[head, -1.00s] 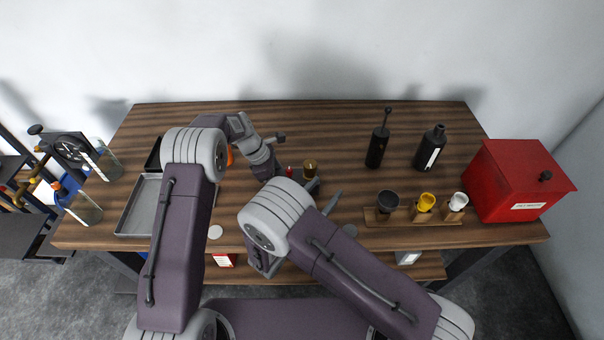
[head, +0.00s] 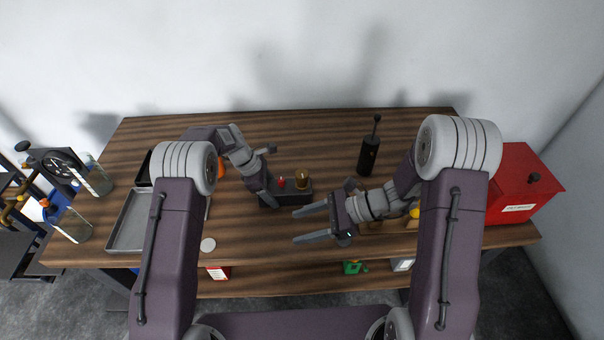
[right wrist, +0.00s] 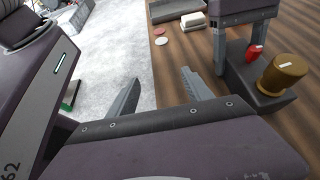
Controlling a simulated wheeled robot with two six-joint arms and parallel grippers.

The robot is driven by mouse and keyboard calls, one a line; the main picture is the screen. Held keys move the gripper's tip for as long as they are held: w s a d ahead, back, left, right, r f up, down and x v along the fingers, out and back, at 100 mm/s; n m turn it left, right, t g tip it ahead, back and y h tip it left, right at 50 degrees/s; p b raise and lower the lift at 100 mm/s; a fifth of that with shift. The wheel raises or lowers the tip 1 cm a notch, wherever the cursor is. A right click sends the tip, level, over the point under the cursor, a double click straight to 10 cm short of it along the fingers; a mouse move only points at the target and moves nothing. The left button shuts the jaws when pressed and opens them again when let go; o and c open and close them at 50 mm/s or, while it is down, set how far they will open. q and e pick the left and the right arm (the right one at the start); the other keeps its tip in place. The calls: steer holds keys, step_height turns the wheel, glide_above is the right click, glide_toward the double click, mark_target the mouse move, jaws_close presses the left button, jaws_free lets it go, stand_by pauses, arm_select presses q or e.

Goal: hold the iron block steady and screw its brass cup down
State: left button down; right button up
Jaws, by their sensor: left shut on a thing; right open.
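The dark iron block (head: 289,196) stands on the wooden table near its middle. The brass cup (head: 302,179) sits on its right part, with a small red piece (head: 281,182) to the left of the cup. In the right wrist view the brass cup (right wrist: 283,74) shows large on the block (right wrist: 244,76), upright with a pale mark on top. My left gripper (head: 268,198) is shut on the block's left end. My right gripper (head: 311,224) is open and empty, in front of the block and apart from it, fingers pointing left; its fingers also show in the right wrist view (right wrist: 160,98).
A grey tray (head: 127,222) lies at the left. A black pump-like bottle (head: 369,152) stands behind my right arm, and a red box (head: 518,185) at the right. A pale disc (head: 208,245) lies near the front edge. The table's back middle is clear.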

mark_target(303, 175)
steer(key=w+d+r+m+t+h, duration=0.2)
steer(key=w+d+r+m+t, duration=0.2)
steer(key=w+d+m+t, duration=0.6)
steer(key=w+a+f, duration=0.1)
steer(key=w+a, duration=0.1)
steer(key=a, duration=0.1)
steer(key=w+a+f+n+g, duration=0.1)
steer(key=w+a+f, duration=0.1)
steer(key=w+a, duration=0.1)
steer(key=w+a+f+n, duration=0.1)
steer(key=w+a, duration=0.1)
steer(key=a, duration=0.1)
steer(key=shift+w+a+f+g, duration=0.3)
steer(key=shift+w+f+g, duration=0.05)
steer(key=shift+f+g, duration=0.05)
jaws_close()
steer(key=shift+a+m+t+h, duration=0.15)
steer(key=shift+m+t+h, duration=0.95)
steer(key=shift+m+t, duration=0.1)
steer(key=shift+m+t+h, duration=0.6)
steer(key=shift+m+h, duration=0.3)
